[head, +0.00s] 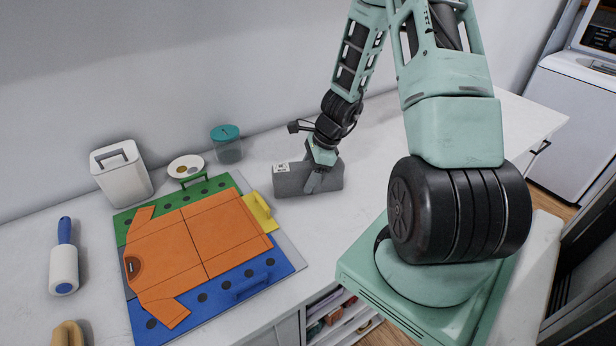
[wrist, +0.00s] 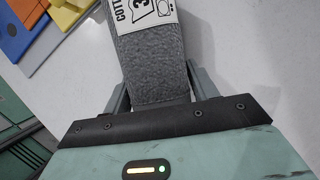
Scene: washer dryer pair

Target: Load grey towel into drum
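The grey towel (head: 290,182) is a folded block with a white printed label, standing on its long edge at the white counter, near the wall. My gripper (head: 314,180) points down over it, with one finger against its front face and the other finger hidden behind it. In the wrist view, the towel (wrist: 153,65) fills the space between the two fingers of my gripper (wrist: 158,85), which look shut on it. I cannot tell whether its underside touches the counter. The drum is not clearly seen in either view.
An orange shirt (head: 195,240) lies on a blue and green folding board (head: 215,298) left of the towel. A white appliance (head: 570,120) stands far right.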

